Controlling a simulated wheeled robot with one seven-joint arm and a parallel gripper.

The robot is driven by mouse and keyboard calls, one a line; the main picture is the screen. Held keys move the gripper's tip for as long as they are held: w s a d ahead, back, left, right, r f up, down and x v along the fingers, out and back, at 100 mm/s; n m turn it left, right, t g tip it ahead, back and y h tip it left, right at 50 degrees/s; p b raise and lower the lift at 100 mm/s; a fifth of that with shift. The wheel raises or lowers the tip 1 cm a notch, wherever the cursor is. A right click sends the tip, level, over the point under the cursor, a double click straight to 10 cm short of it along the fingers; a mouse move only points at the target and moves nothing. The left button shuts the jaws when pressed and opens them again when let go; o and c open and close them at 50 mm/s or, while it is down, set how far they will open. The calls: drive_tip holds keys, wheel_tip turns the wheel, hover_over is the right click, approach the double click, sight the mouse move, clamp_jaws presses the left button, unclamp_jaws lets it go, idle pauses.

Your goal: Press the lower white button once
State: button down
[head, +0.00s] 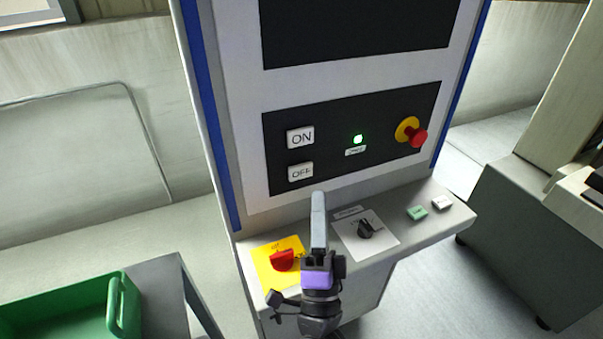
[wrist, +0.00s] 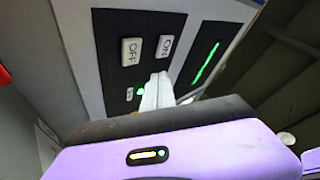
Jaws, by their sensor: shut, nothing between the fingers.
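The lower white button (head: 300,172), marked OFF, sits on the black control panel directly below the white ON button (head: 300,137). In the wrist view the OFF button (wrist: 130,51) is left of the ON button (wrist: 165,46). My gripper (head: 318,200) is shut and empty, fingers pointing up toward the panel. In the head view its tips are just below and right of the OFF button, with a small gap in the picture. The wrist view shows the closed fingers (wrist: 158,88) below both buttons. The depth gap to the panel is hard to tell.
Right of the buttons are a lit green lamp (head: 358,139) and a red emergency knob (head: 417,138). The ledge below carries a red switch (head: 283,260), a black rotary knob (head: 366,229), a green button (head: 417,212) and a small white button (head: 441,203). A green crate (head: 116,305) stands lower left.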

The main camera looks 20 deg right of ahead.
sight(301, 172)
drive_tip(key=shift+w+b, duration=0.8)
drive_tip(key=shift+w, duration=1.45)
drive_tip(key=shift+w, duration=0.1)
